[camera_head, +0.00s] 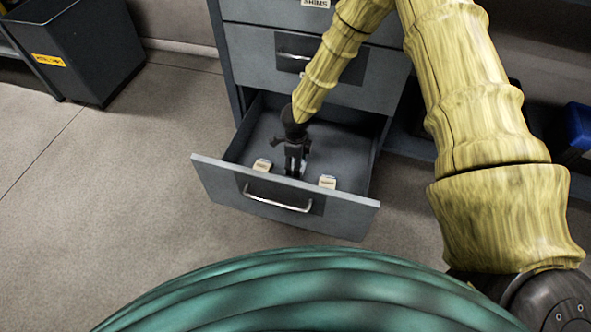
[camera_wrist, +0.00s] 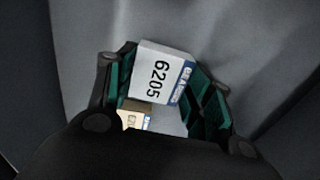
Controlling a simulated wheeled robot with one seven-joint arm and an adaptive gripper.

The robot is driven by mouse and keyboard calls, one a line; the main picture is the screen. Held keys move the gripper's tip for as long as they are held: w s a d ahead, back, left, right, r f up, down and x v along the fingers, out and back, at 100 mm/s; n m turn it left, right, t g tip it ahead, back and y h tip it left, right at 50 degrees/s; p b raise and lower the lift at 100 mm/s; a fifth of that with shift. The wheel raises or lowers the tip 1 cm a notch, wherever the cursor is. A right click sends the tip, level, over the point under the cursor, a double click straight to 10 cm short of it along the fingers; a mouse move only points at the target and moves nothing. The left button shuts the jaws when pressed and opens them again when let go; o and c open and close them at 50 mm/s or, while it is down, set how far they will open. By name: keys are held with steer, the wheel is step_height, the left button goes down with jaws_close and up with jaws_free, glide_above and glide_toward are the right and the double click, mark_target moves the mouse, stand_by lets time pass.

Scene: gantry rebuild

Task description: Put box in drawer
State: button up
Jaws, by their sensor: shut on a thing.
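My gripper (camera_head: 295,172) points down inside the open drawer (camera_head: 220,178) in the head view. In the wrist view its green-padded fingers (camera_wrist: 165,92) are shut on a small white box (camera_wrist: 158,76) marked 6205 with a blue label edge. In the head view the gripper mostly hides this held box; only a pale bit shows beside the fingers. I cannot tell whether it touches the drawer floor. Two other small boxes lie in the drawer near its front, one left of the gripper (camera_head: 262,165) and one right (camera_head: 327,182). The wrist view shows another box (camera_wrist: 135,114) partly behind the held one.
The drawer front with its metal handle (camera_head: 277,204) stands out from the grey cabinet (camera_head: 254,48). A closed drawer (camera_head: 350,70) is above it. A dark bin (camera_head: 85,50) stands at upper left, and a blue bin (camera_head: 578,128) at right. The floor left of the drawer is clear.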

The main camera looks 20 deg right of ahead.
steer(key=shift+w+f+b, duration=0.1)
steer(key=shift+f+b, duration=0.95)
steer(key=shift+f, duration=0.65)
steer(key=shift+f, duration=0.15)
steer(key=o, duration=1.1)
step_height(320, 180, up, 12)
steer(key=p, duration=0.4)
steer(key=shift+p, duration=0.35)
